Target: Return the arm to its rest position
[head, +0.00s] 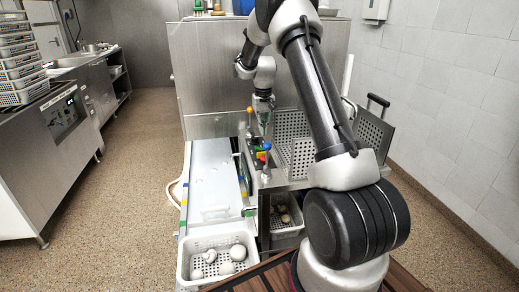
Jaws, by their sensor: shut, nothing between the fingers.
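My arm (318,90) rises from the lower right, bends near the top edge and reaches down toward the back of the workstation. My gripper (262,122) is at its end, small in the view and pointing down above the steel work area. It is shut, and I see nothing held in it. The fingertips are too small and partly merged with the fittings behind them to show fine detail. I cannot tell whether they touch anything.
A white perforated basket (183,268) with several pale objects stands at the front. Another basket (286,232) sits partly behind my arm. Coloured knobs (265,147) rise close below my gripper. A steel cabinet (200,75) stands behind; open floor (125,190) lies left.

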